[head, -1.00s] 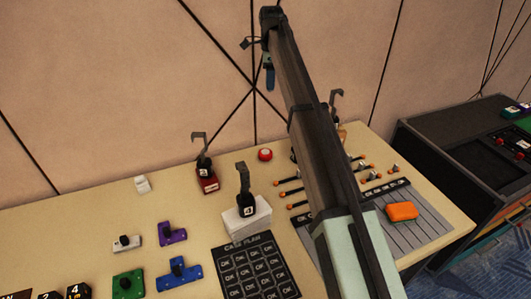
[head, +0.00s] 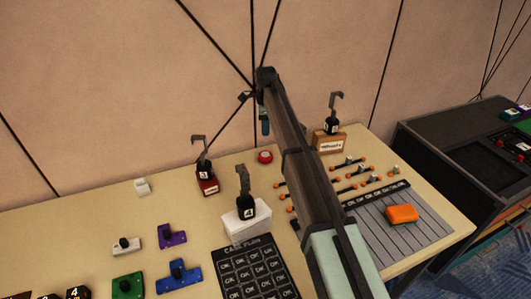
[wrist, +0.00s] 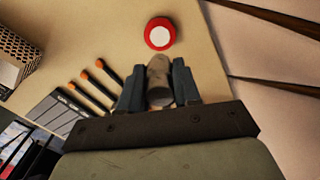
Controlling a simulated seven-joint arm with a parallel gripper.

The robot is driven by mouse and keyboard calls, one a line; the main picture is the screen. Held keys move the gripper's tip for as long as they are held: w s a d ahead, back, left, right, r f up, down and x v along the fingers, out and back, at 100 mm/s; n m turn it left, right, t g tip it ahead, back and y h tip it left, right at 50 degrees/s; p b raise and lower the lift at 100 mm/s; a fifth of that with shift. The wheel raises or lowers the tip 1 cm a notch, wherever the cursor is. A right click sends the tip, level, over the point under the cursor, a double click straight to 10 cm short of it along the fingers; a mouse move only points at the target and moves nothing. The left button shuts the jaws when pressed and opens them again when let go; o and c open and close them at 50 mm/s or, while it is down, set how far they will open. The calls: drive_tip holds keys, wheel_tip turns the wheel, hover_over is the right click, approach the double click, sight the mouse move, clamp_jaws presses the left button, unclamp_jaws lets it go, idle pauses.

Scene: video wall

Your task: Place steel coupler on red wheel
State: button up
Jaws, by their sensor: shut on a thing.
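My gripper (wrist: 158,74) is shut on the steel coupler (wrist: 159,82), a grey cylinder between its two blue-grey fingers. The red wheel (wrist: 159,34) is a small red disc with a white centre, just beyond the coupler's far end in the wrist view, with a gap in the picture. In the head view the red wheel (head: 265,157) sits on the tan table, and my gripper (head: 265,125) hangs above it with its fingers pointing down. The coupler cannot be made out in the head view.
A dark red block with a hook (head: 207,185) stands left of the wheel, a white block with a hook (head: 246,220) in front. A brown block with a hook (head: 330,142) and orange-tipped rods (head: 345,190) lie to the right. An orange block (head: 401,213) rests on a grey panel.

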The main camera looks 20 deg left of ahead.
wheel_tip(320, 180, down, 10)
drive_tip(key=shift+r, duration=0.1)
idle(0.4)
drive_tip(key=shift+f, duration=0.2)
drive_tip(key=o, duration=1.1)
drive_tip(key=shift+c, duration=0.2)
wheel_tip(320, 180, up, 12)
drive_tip(key=shift+r, duration=0.2)
